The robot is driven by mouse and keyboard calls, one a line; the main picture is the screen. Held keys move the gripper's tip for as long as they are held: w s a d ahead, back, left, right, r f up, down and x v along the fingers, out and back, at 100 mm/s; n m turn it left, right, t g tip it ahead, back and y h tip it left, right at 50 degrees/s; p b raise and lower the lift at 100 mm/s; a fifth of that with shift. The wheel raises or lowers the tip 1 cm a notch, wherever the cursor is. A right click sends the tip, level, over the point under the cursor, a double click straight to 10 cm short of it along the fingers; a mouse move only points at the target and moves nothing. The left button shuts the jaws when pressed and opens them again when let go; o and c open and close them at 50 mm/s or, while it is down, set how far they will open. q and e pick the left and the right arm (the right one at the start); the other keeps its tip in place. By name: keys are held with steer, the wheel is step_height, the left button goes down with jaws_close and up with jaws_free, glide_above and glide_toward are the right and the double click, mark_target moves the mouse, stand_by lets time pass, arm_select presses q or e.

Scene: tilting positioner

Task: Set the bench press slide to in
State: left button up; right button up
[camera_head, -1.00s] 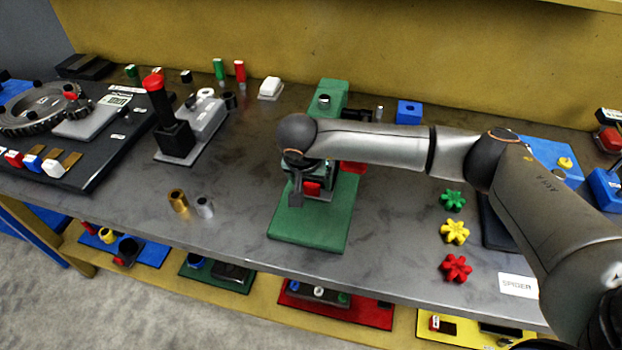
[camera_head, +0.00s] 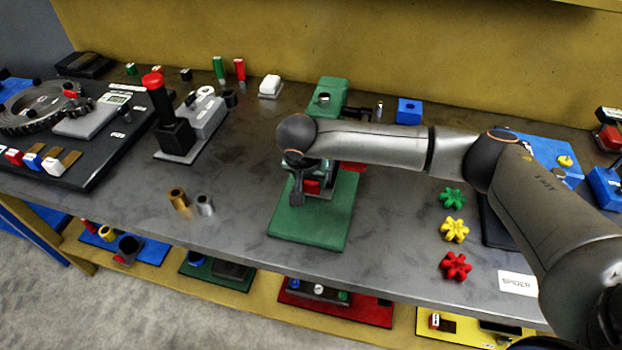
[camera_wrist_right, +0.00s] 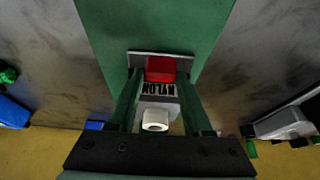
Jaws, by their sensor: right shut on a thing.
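The bench press stands on a green base (camera_head: 310,222) in the middle of the bench. My right arm covers much of it in the head view. The slide's red block (camera_head: 312,187) shows at the front of the press; it also shows in the right wrist view (camera_wrist_right: 160,69). My right gripper (camera_head: 303,193) points down there and is shut on the red block, with a finger on either side. Behind the block in the wrist view are a NYLON label (camera_wrist_right: 158,88) and a white ring-shaped piece (camera_wrist_right: 155,119). My left gripper is out of view.
Another red part (camera_head: 353,167) shows right of the press. A brass cylinder (camera_head: 178,199) and a grey one (camera_head: 205,205) stand to the left. Green, yellow and red star knobs (camera_head: 455,230) lie to the right. Bench between them is clear.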

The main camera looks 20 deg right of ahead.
jaws_close()
stand_by(0.5)
steer(key=w+d+b, duration=0.2)
steer(key=w, duration=0.1)
steer(key=shift+w+d+f+b, duration=0.1)
steer(key=shift+w+b, duration=0.05)
steer(key=shift+b, duration=0.25)
steer(key=shift+w+d, duration=0.1)
steer(key=shift+w, duration=0.1)
steer(key=shift+r, duration=0.3)
steer(key=o, duration=0.7)
jaws_free()
steer(key=shift+d, duration=0.1)
steer(key=o, duration=0.4)
steer(key=shift+f, duration=0.15)
steer(key=shift+o, duration=0.2)
